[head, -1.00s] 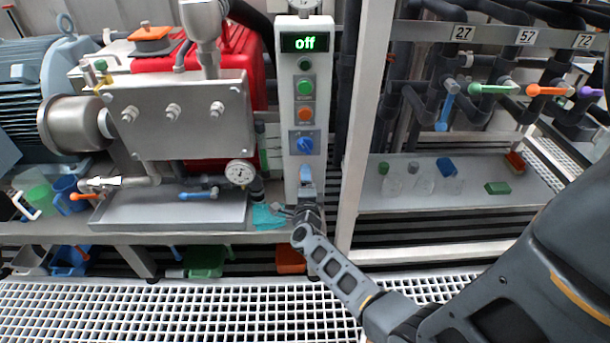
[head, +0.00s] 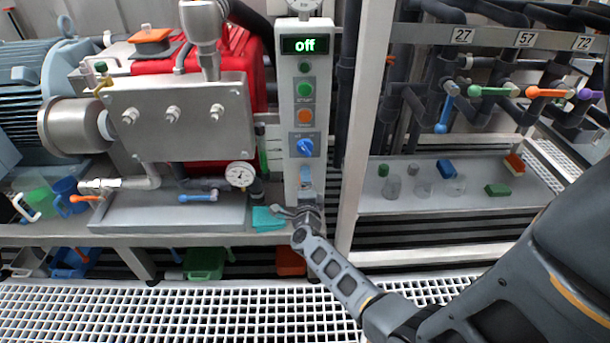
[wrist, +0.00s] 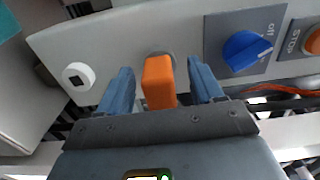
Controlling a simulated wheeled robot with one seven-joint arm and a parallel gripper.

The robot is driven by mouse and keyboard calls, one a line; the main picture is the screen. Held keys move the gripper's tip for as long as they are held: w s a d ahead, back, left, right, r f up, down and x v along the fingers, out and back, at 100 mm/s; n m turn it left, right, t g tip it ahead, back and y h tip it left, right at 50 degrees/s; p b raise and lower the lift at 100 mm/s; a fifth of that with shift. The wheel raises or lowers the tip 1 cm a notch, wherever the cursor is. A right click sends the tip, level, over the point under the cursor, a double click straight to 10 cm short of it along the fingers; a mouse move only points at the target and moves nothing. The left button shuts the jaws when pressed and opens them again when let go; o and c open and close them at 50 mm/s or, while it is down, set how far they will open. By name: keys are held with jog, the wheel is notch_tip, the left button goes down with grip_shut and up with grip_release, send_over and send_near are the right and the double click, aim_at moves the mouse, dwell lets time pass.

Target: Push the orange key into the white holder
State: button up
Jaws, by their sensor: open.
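The orange key (wrist: 158,82) is a block seen end-on in the wrist view, between the two blue fingers of my gripper (wrist: 165,88). The gripper is open, with a gap on both sides of the key. Behind the key is a pale round collar on the panel, mostly covered by it; I cannot tell how deep the key sits. A white round piece with a dark centre (wrist: 78,76) is on the panel to the left; I cannot tell which is the holder. In the head view my gripper (head: 305,190) is at the panel's lower end, and the key is hidden.
The panel (head: 290,130) carries a blue knob (wrist: 244,52), buttons and a display reading "off". A teal cloth (head: 268,217) lies left of my gripper. A white post (head: 354,130) stands close on the right. A gauge (head: 240,174) is to the left.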

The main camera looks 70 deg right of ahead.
grip_shut()
dwell(0.7)
jog(key=shift+p+v, duration=1.1)
jog(key=shift+v, duration=1.9)
jog(key=shift+f, duration=0.1)
notch_tip(320, 180, down, 11)
jog(key=b, duration=1.1)
jog(key=shift+s+a+f, duration=0.2)
jog(key=shift+a, duration=0.2)
